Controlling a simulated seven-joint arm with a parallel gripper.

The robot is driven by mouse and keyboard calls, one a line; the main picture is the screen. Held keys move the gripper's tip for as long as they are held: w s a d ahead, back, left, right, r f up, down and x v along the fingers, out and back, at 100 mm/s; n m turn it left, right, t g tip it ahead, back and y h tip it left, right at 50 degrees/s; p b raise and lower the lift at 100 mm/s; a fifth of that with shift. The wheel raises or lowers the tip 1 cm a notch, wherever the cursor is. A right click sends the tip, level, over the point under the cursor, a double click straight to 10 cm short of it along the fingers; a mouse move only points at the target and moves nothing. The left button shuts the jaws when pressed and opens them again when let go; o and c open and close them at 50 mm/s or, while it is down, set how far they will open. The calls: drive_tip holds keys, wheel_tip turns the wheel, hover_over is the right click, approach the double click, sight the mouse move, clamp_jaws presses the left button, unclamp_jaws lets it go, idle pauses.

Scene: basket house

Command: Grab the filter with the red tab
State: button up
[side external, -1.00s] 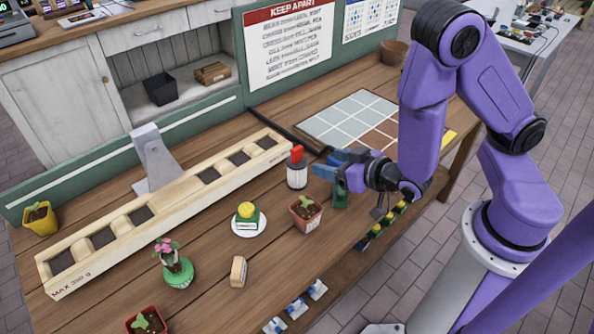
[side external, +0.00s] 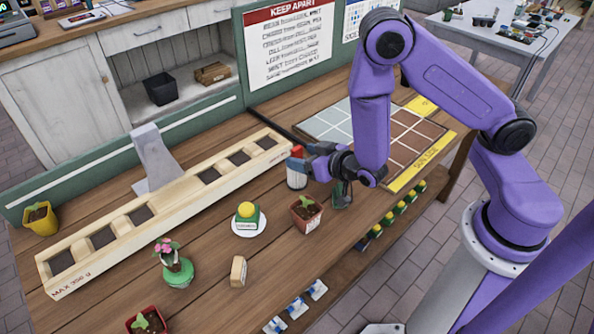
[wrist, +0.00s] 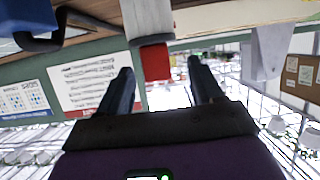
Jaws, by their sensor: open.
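The filter with the red tab is a pale cylinder with a dark base (side external: 296,178), standing upright on the wooden bench. Its red tab (side external: 296,152) is on top. In the wrist view, which is upside down, the pale body (wrist: 148,20) is at the top and the red tab (wrist: 155,62) shows between my two fingertips. My gripper (side external: 309,158) is open and level at the filter's upper part, coming from the right; it also shows in the wrist view (wrist: 160,72). I cannot tell whether either finger touches the filter.
A potted seedling (side external: 306,213) stands close in front of the filter. A dark green object (side external: 341,195) is under my wrist. The long wooden planter scale (side external: 150,217) lies to the left, and a tiled tray (side external: 385,150) is behind my arm.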

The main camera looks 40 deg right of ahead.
sight(299, 152)
drive_tip(key=shift+d+x, duration=0.1)
drive_tip(key=shift+x, duration=1.25)
drive_tip(key=shift+d+x, duration=0.15)
drive_tip(key=shift+x, duration=1.25)
drive_tip(key=shift+r, duration=0.2)
clamp_jaws()
